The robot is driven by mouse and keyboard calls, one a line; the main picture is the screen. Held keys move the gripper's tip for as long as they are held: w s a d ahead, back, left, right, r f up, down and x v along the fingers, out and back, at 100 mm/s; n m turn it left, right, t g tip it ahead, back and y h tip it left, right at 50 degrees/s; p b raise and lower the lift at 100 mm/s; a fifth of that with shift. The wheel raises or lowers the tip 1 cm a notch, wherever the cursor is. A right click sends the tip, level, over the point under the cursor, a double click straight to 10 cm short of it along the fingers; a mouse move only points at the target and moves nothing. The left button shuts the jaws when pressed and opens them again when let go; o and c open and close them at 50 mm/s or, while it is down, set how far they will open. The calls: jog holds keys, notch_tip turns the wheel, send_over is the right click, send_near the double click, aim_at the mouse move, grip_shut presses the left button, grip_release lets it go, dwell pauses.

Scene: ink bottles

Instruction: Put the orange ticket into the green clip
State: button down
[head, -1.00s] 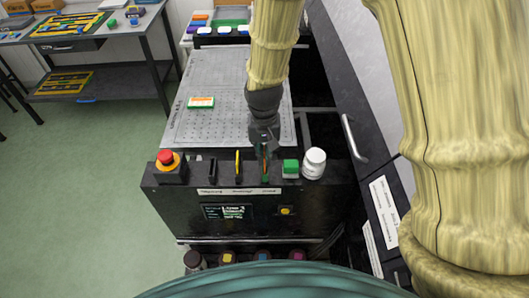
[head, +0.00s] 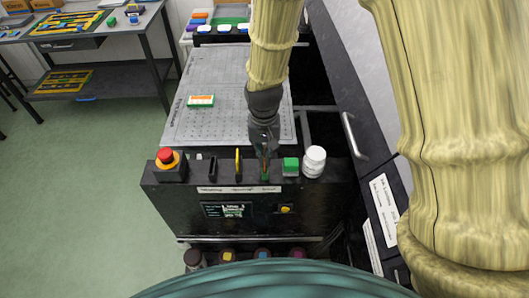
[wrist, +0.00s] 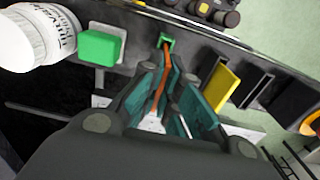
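The orange ticket (wrist: 160,88) is a thin upright strip between the teal fingertips of my gripper (wrist: 162,85); my gripper is shut on it. Its far end reaches the green clip (wrist: 167,41) in the wrist view and appears to be in the clip's opening. How deep it sits cannot be told. In the head view my gripper (head: 264,152) points down over the black panel's top, and the ticket (head: 266,158) shows as a thin orange line there.
Beside it stand a yellow clip (head: 238,162), a black clip (head: 211,166), a green block (head: 290,166) and a white bottle (head: 314,162). A red button (head: 167,157) is at the left end. A perforated plate (head: 225,120) with a small box (head: 200,101) lies behind.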

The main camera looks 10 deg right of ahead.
jog(key=shift+f, duration=0.5)
dwell(0.4)
jog(key=c, duration=1.6)
grip_release()
jog(key=shift+o, duration=0.2)
jog(key=shift+r, duration=0.15)
notch_tip(320, 180, up, 12)
jog(key=shift+f, duration=0.15)
